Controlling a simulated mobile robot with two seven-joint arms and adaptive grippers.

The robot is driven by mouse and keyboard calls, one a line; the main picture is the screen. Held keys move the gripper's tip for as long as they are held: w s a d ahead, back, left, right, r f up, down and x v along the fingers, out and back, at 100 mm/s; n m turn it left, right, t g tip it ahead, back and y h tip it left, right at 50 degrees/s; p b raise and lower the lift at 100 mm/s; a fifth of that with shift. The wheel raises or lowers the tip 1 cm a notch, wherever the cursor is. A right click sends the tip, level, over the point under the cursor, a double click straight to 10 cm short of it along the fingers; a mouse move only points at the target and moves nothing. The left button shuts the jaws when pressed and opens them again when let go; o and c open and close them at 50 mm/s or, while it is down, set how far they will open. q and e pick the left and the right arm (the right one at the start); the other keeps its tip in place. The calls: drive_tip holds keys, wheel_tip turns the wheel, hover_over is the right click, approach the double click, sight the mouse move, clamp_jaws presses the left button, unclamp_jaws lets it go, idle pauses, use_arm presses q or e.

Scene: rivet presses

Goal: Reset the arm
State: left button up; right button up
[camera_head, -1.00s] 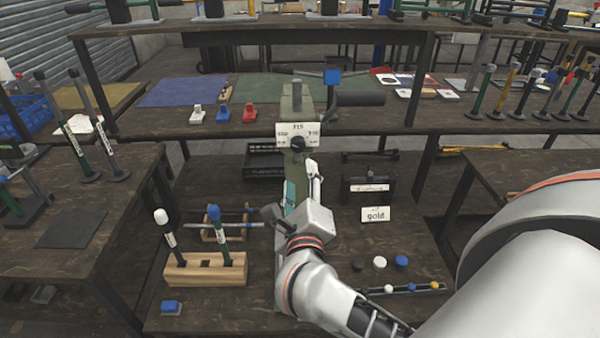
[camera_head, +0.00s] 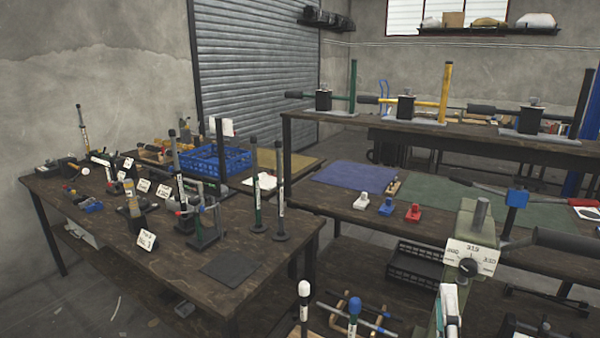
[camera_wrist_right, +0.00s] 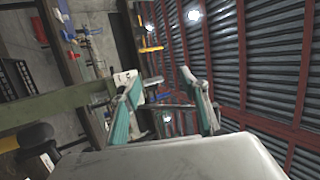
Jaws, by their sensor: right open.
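My right gripper (camera_head: 449,310) shows at the bottom right of the head view, in front of the green press (camera_head: 470,225) with its white dial plate (camera_head: 470,257). In the right wrist view the gripper (camera_wrist_right: 166,92) has its two teal-padded fingers wide apart, with nothing held between them. The press's green body (camera_wrist_right: 60,108) lies just left of the fingers there; I cannot tell whether they touch. The press's black lever (camera_head: 565,243) reaches to the right. Most of my right arm is out of the head view. My left gripper is not in view.
A side table (camera_head: 290,245) on the left holds small presses, signs and upright tools. A blue crate (camera_head: 215,160) stands at its back. White- and blue-topped tools (camera_head: 304,300) stand near the bottom. Blue, white and red blocks (camera_head: 413,212) sit on the middle bench.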

drive_tip(key=s+a+f+n+g+y, duration=0.1)
drive_tip(key=a+f+n+g+y, duration=0.1)
drive_tip(key=a+f+n+y, duration=0.55)
drive_tip(key=s+a+f+n+g+y, duration=0.2)
drive_tip(key=f+n+g+y, duration=0.15)
drive_tip(key=f+n, duration=0.7)
drive_tip(key=s+d+f+n+g+h, duration=0.1)
drive_tip(key=s+f, duration=0.4)
drive_tip(key=f, duration=0.5)
drive_tip(key=s+d+f+n+g+h, duration=0.1)
drive_tip(key=s+d+f+n+g, duration=0.2)
drive_tip(key=f, duration=0.8)
drive_tip(key=shift+s+f+n+g, duration=0.2)
drive_tip(key=shift+s+n+g, duration=0.7)
drive_tip(key=shift+g, duration=0.35)
